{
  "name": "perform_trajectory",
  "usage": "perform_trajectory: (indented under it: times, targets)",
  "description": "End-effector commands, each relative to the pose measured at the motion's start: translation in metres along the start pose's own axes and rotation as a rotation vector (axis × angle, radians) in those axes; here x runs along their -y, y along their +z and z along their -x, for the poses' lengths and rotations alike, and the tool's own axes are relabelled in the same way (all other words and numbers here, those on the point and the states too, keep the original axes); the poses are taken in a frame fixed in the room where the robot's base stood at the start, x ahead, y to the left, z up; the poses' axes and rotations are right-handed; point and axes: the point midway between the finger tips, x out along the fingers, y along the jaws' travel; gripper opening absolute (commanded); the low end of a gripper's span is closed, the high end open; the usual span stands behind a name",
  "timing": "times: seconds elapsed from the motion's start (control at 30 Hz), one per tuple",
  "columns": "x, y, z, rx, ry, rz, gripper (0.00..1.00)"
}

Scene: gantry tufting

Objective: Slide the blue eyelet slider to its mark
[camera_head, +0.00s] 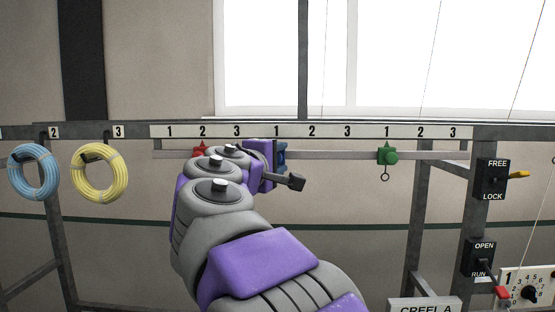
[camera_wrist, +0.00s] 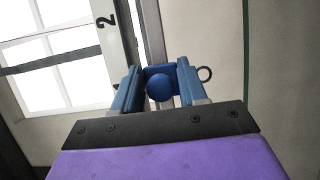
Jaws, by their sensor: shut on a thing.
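The blue eyelet slider (camera_wrist: 159,88) sits on the rail (camera_head: 335,155) below the numbered strip (camera_head: 330,131), close under the middle group's 1. In the head view the blue slider (camera_head: 282,153) is mostly hidden by my gripper (camera_head: 279,152). In the wrist view my gripper (camera_wrist: 158,78) has a finger on each side of the slider's round knob and is shut on it. The slider's ring shows to the right of the fingers.
A red slider (camera_head: 200,150) is left on the rail, partly behind my arm. A green slider (camera_head: 388,155) is right, under a 1. The rail between blue and green is clear. Yellow (camera_head: 99,174) and blue coils (camera_head: 33,172) hang left; switch boxes (camera_head: 491,180) stand right.

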Motion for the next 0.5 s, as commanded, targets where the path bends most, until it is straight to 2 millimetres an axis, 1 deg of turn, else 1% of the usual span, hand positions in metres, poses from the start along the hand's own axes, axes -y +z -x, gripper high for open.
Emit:
perform_trajectory:
  times: [0.03,0.13,0.4,0.5]
  targets:
    - [0.004,0.0,-0.001,-0.001,-0.006,0.002,0.0]
    - [0.005,0.011,-0.006,0.002,-0.007,0.002,0.0]
    - [0.006,0.056,-0.025,0.006,-0.009,0.001,0.0]
    - [0.006,0.068,-0.03,0.003,-0.01,0.0,0.0]
